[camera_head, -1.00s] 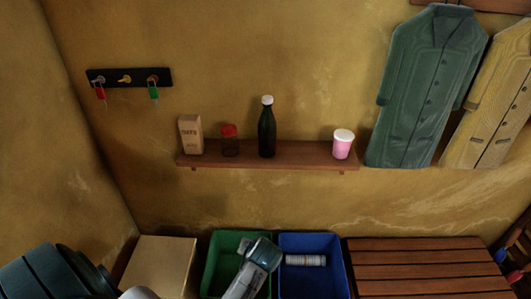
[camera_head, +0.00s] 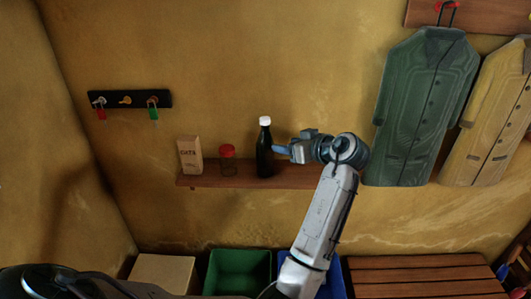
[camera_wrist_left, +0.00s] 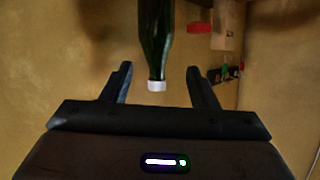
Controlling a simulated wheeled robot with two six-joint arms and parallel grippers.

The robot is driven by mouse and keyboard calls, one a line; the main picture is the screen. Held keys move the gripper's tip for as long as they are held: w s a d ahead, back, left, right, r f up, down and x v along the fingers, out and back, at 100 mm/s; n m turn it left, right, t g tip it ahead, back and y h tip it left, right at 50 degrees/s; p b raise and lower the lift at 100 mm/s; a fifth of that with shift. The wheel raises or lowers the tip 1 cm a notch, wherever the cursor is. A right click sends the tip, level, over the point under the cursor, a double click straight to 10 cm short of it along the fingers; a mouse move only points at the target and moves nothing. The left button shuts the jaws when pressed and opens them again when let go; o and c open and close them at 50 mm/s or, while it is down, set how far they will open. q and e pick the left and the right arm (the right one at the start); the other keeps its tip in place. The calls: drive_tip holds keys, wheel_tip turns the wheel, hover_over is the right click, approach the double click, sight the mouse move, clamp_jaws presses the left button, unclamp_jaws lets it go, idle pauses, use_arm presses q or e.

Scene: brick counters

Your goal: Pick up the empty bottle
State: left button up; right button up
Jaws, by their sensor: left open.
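A dark green bottle (camera_head: 265,155) with a white cap stands upright on the wooden wall shelf (camera_head: 208,181). My left gripper (camera_head: 281,149) is open just to the right of the bottle, its fingers pointing left towards it. In the left wrist view the bottle (camera_wrist_left: 156,35) appears upside down, its white cap between the lines of the two open fingers (camera_wrist_left: 160,72). The fingers do not grip it; whether one touches it I cannot tell. Whether the bottle is empty cannot be seen. My right gripper is not in view.
A red-lidded jar (camera_head: 228,160) and a carton (camera_head: 190,156) stand left of the bottle. My arm covers the shelf's right part. Below are a green bin (camera_head: 238,268), a partly covered blue bin (camera_head: 333,284), a cardboard box (camera_head: 163,272) and a slatted bench (camera_head: 420,275).

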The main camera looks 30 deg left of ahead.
use_arm(q)
drive_tip(key=n+y, duration=0.1)
drive_tip(key=n, duration=0.1)
approach(269, 121)
drive_tip(key=shift+g, duration=0.4)
drive_tip(key=p+x, duration=0.2)
drive_tip(key=x, duration=0.2)
drive_tip(key=shift+w+a, duration=0.15)
drive_tip(key=shift+a, duration=0.1)
drive_tip(key=p+x, duration=0.4)
drive_tip(key=x, duration=0.1)
drive_tip(key=shift+w+r, duration=0.1)
drive_tip(key=shift+r, duration=0.05)
drive_tip(key=shift+a, duration=0.3)
drive_tip(key=shift+f, duration=0.25)
drive_tip(key=shift+d, duration=0.1)
drive_tip(key=shift+c, duration=0.4)
clamp_jaws()
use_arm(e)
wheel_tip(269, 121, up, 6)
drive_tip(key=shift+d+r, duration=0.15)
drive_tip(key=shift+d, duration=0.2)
